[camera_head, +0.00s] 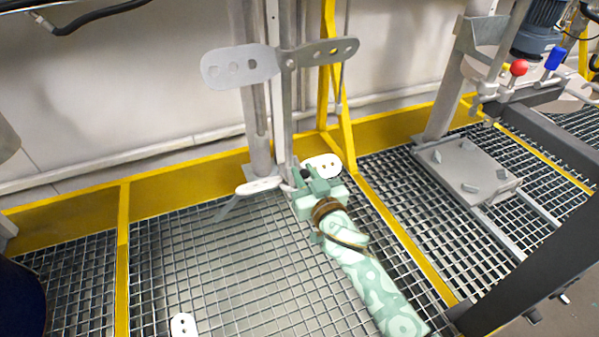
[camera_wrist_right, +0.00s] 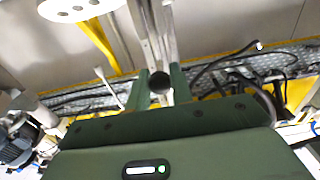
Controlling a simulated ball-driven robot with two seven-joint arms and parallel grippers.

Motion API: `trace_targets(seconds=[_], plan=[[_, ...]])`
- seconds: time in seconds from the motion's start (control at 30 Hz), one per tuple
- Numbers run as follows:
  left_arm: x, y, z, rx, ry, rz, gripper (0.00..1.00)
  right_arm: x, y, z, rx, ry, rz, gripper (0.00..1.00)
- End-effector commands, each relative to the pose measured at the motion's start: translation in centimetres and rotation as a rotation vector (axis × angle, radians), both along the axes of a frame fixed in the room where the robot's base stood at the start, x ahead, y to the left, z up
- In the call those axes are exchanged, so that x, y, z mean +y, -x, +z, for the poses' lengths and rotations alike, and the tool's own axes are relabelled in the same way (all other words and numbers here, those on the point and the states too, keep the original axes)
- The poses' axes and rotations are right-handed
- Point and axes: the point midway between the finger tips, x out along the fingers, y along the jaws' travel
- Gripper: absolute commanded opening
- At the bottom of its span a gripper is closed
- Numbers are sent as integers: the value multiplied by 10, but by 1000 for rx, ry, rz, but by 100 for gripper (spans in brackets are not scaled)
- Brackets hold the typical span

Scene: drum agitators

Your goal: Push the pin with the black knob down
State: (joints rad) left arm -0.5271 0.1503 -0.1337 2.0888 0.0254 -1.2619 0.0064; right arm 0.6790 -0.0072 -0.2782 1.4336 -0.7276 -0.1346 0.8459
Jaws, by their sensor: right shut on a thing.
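The black knob (camera_wrist_right: 160,82) shows in the wrist view as a dark round end between my two green fingers. My right gripper (camera_head: 307,177) is shut on it, low at the foot of the grey agitator shaft (camera_head: 287,110). In the head view the gripper covers the knob, and the pin cannot be made out. The agitator has upper paddles (camera_head: 240,66) with holes and lower white paddles (camera_head: 258,186) beside the gripper. My left gripper is not in view.
Metal grating (camera_head: 220,270) covers the floor, framed by yellow edging (camera_head: 70,213). A yellow brace (camera_head: 345,130) rises just right of the shaft. At right stand another post on a grey plate (camera_head: 466,168), a red knob (camera_head: 518,67) and a dark beam (camera_head: 545,235).

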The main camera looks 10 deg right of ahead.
Motion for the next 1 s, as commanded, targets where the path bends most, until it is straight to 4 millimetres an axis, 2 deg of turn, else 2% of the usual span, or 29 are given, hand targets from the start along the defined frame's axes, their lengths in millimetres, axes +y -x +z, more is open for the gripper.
trace_targets(seconds=[0.57, 0.6, 0.67, 1.0], plan=[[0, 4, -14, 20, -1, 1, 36, 0, 0, -21, 4, -1, 0, 9], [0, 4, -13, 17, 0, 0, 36, 0, 0, -19, 2, -1, 0, 33], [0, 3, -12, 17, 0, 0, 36, 0, 0, -18, 2, -1, 0, 50], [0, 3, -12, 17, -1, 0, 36, 0, 0, -18, 1, -1, 0, 51]])
